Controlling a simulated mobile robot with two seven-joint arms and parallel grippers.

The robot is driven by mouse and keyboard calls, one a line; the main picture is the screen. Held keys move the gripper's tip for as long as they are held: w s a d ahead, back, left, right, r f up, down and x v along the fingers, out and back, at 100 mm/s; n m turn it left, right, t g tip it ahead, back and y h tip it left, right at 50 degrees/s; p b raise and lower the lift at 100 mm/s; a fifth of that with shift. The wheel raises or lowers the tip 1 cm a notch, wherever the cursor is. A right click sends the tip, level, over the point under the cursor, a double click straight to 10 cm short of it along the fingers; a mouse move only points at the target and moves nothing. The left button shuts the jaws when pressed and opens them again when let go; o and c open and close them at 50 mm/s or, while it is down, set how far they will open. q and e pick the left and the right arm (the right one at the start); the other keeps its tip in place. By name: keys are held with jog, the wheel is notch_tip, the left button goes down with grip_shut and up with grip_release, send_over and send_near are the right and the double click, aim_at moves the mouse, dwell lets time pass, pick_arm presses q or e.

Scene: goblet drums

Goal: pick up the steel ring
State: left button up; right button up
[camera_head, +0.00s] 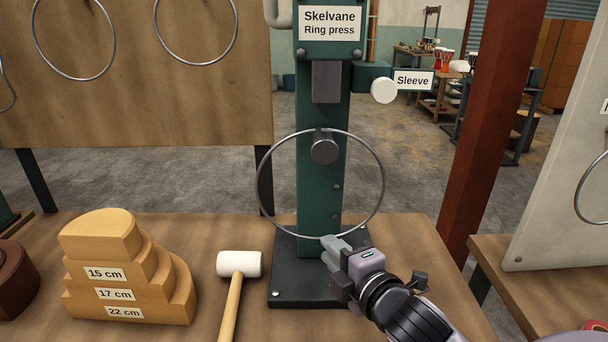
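A thin steel ring (382,185) stands upright in front of the green ring press (312,200), around its round grey knob (324,151). The top of the ring is at a small dark piece just above the knob. My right gripper (331,245) comes in from the lower right, with its fingertips at the lower edge of the ring. The fingers look close together, but whether the ring is between them cannot be made out. My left gripper is not in view.
More steel rings hang on the wooden board (140,100) at the upper left and on the pale panel (550,200) at right. A stepped wooden block (160,270) and a white-headed mallet (239,264) lie on the bench. A red-brown post (490,120) stands right of the press.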

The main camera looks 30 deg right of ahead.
aim_at(313, 238)
jog(key=shift+a+x, duration=0.15)
jog(key=shift+x, duration=1.7)
jog(key=shift+a+x, duration=0.15)
jog(key=shift+x, duration=1.65)
jog(key=shift+f, duration=0.1)
jog(key=shift+d, duration=0.1)
grip_shut()
